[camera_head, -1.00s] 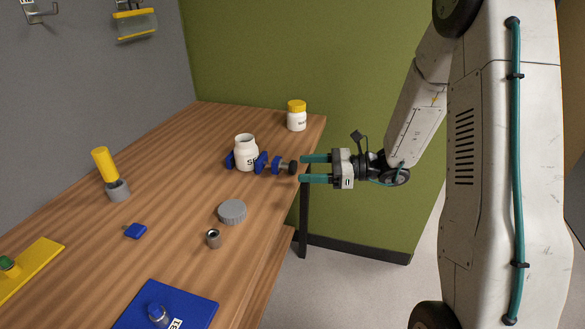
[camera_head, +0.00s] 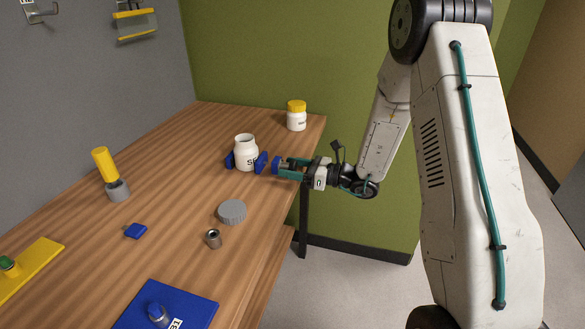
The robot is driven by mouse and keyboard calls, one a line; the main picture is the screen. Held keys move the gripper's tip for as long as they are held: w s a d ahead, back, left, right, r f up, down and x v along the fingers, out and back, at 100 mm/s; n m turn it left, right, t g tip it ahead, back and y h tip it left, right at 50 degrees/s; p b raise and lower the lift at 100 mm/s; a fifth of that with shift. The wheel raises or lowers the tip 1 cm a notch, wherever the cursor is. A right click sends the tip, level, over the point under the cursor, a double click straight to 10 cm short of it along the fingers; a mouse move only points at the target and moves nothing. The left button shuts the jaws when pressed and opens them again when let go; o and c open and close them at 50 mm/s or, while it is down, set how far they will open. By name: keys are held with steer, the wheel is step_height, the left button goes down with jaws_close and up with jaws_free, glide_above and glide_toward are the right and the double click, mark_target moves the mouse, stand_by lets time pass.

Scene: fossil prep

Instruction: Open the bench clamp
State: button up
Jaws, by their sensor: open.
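The bench clamp (camera_head: 261,163) has blue jaws on either side of an open white jar (camera_head: 246,154) on the wooden bench. Its blue end piece (camera_head: 276,165) sticks out to the right, toward my gripper. My gripper (camera_head: 284,168) is open, with its teal fingers reaching left around the clamp's handle end. The dark knob at that end is mostly hidden by the fingers. I cannot tell whether the fingers touch it.
A grey round lid (camera_head: 232,212) and a small metal cup (camera_head: 213,239) lie in front of the clamp. A yellow-capped jar (camera_head: 297,117) stands behind. A yellow-handled tool (camera_head: 106,170) and a blue mat (camera_head: 180,302) are farther left and nearer.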

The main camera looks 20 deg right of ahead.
steer(key=c, duration=1)
steer(key=n, duration=0.4)
steer(key=shift+n, duration=0.4)
steer(key=o, duration=1)
steer(key=shift+f, duration=0.1)
